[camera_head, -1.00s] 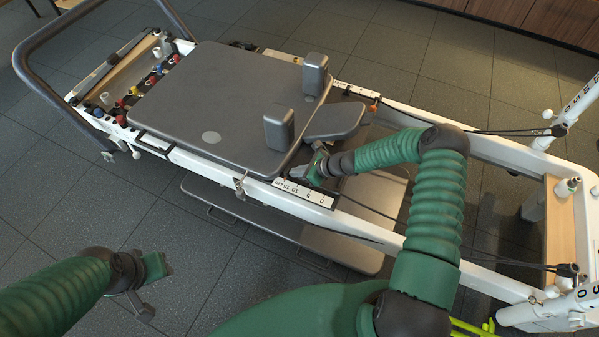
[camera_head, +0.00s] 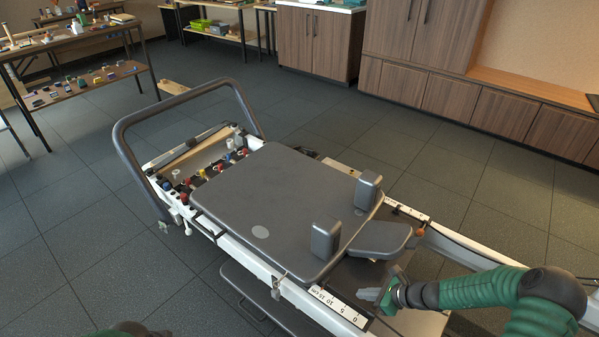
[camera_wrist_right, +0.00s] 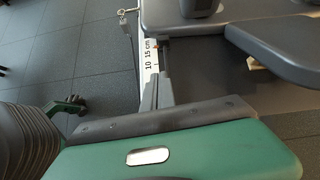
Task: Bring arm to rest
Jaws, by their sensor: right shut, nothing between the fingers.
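My right gripper (camera_head: 367,294) is at the near side of the reformer, just off the corner of its grey padded carriage (camera_head: 285,205). Its fingers are shut with nothing between them, beside the white rail's printed scale (camera_head: 338,305). In the right wrist view the closed fingers (camera_wrist_right: 158,92) point along the white rail (camera_wrist_right: 148,62), with the dark carriage edge to their right. Whether they touch the rail I cannot tell. At the bottom left of the head view only a sliver of my left arm shows; its gripper is out of frame.
Two upright shoulder blocks (camera_head: 326,239) and a grey headrest (camera_head: 381,239) stand close to the right gripper. A dark tubular bar (camera_head: 122,150) rises at the reformer's far left end. A cluttered table (camera_head: 60,40) and wooden cabinets (camera_head: 312,42) stand behind.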

